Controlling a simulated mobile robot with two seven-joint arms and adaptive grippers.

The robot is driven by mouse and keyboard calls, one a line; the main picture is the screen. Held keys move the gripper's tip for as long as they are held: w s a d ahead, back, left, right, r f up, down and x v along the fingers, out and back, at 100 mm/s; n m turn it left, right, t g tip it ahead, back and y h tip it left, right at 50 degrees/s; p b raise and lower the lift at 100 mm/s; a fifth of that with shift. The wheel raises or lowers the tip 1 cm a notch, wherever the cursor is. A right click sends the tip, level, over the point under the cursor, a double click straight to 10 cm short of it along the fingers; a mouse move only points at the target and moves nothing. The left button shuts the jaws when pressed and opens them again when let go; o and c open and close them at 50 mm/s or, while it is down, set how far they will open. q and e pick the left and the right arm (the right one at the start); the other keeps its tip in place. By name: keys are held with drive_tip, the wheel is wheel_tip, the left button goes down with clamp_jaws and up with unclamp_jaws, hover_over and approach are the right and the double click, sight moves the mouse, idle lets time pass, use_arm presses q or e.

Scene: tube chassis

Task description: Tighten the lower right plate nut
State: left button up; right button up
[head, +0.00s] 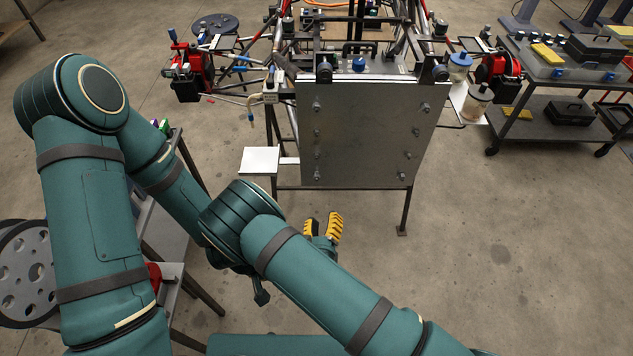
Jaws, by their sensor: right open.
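A grey metal plate (362,135) hangs upright on the front of the tube chassis, with a column of nuts down each side. The lower right plate nut (401,177) sits near the plate's bottom right corner; how tight it is cannot be told. My right gripper (323,228) is open, with yellow finger pads pointing up the picture. It shows below the plate, left of that nut and apart from it, with nothing seen between its fingers. My right arm partly covers its base. My left arm fills the left side; its gripper cannot be made out.
A small white shelf (260,160) sticks out left of the plate. A stand leg (405,212) is below its right edge. A tool cart (560,75) stands at the upper right. A bench with a grey wheel (27,270) is lower left. Floor right of the plate is clear.

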sight(316, 179)
drive_tip(key=shift+n+y, duration=0.6)
drive_tip(key=shift+y, duration=0.2)
drive_tip(key=w, duration=0.4)
drive_tip(key=w+a+b, duration=0.1)
drive_tip(key=w, duration=0.4)
drive_tip(key=w+b, duration=0.1)
drive_tip(key=w, duration=0.4)
drive_tip(key=shift+a+r, duration=0.1)
drive_tip(key=shift+a, duration=0.25)
drive_tip(key=shift+s, duration=0.1)
clamp_jaws()
